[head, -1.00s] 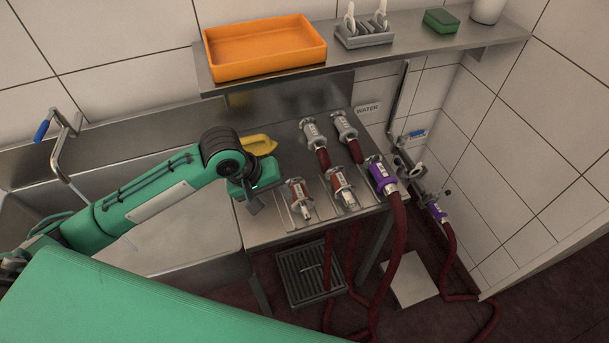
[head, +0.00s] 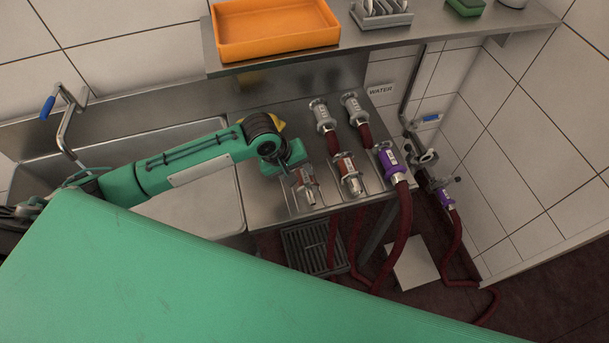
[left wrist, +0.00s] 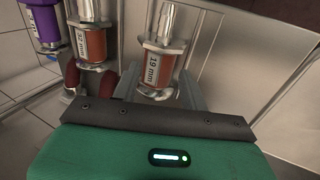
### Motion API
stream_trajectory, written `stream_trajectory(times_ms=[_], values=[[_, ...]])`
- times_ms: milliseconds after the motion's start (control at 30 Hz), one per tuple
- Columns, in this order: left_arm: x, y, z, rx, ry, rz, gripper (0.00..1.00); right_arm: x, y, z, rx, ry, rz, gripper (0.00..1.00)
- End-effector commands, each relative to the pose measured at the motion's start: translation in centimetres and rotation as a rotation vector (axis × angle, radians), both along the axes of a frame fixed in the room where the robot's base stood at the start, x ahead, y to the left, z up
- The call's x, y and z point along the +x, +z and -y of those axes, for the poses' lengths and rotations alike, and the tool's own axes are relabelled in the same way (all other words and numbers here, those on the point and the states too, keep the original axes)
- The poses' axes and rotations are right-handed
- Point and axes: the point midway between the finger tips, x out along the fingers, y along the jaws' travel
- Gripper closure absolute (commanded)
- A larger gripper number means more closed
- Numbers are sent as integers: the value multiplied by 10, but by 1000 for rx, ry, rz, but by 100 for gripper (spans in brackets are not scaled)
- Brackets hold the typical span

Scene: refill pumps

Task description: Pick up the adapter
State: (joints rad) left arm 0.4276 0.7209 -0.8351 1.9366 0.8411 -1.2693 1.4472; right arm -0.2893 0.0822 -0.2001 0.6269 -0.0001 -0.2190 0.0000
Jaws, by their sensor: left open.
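The adapter labelled 19 mm (left wrist: 157,70), silver with a red-brown band, lies at the left of the front row on the steel bench; it also shows in the head view (head: 306,188). My left gripper (head: 294,170) is over its rear part, hiding some of it. In the left wrist view the open fingers (left wrist: 158,92) stand either side of the adapter's near end; contact cannot be told. A similar adapter marked 32 mm (left wrist: 94,45) lies beside it, also in the head view (head: 349,175). My right gripper is not in view.
A purple coupling (head: 391,162) with a dark red hose lies right of the adapters. Two silver couplings (head: 323,115) (head: 354,107) lie behind. A yellow object (head: 279,126) is mostly hidden by my arm. A shelf holding an orange tray (head: 275,29) overhangs the back. The sink (head: 200,212) is left.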

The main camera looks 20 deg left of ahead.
Motion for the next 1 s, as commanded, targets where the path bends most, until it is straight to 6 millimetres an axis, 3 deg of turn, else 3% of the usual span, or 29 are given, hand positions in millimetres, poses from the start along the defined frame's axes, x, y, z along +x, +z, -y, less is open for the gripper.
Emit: stream_trajectory(times_ms=[100,267,533,733,1000], values=[[3,-13,7,1,-1,-3,56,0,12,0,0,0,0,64],[6,-31,13,0,-1,-2,56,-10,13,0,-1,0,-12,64],[7,-35,13,0,-1,0,56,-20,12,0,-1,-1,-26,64],[7,-35,13,0,-1,0,93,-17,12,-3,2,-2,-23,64],[8,-33,13,0,-1,2,93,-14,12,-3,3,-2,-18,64]])
